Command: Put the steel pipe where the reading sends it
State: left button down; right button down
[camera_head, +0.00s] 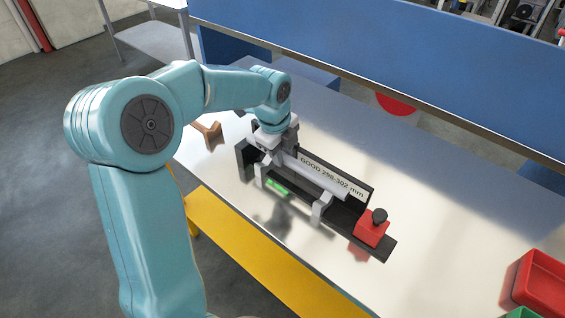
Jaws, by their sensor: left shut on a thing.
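A black measuring gauge (378,245) lies on the bench, with a back plate lettered "GOOD 298-302 mm". The grey steel pipe (318,178) lies lengthwise along the gauge, in front of that plate, at its grey supports. My left gripper (277,150) is shut on the pipe near its left end and hides that end. A red slider block (371,230) with a black knob sits on the gauge's right part, apart from the pipe's right end. A small green display (277,187) glows at the gauge's front left; its digits are too small to read. My right gripper is not in view.
A red bin (540,282) and part of a green bin (524,313) stand at the lower right. A brown notched block (208,134) is left of the gauge. A blue panel (400,60) bounds the back.

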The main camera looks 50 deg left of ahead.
pick_arm(q)
notch_tip(320, 180, up, 13)
jog(key=p, duration=0.1)
jog(key=shift+f, duration=0.1)
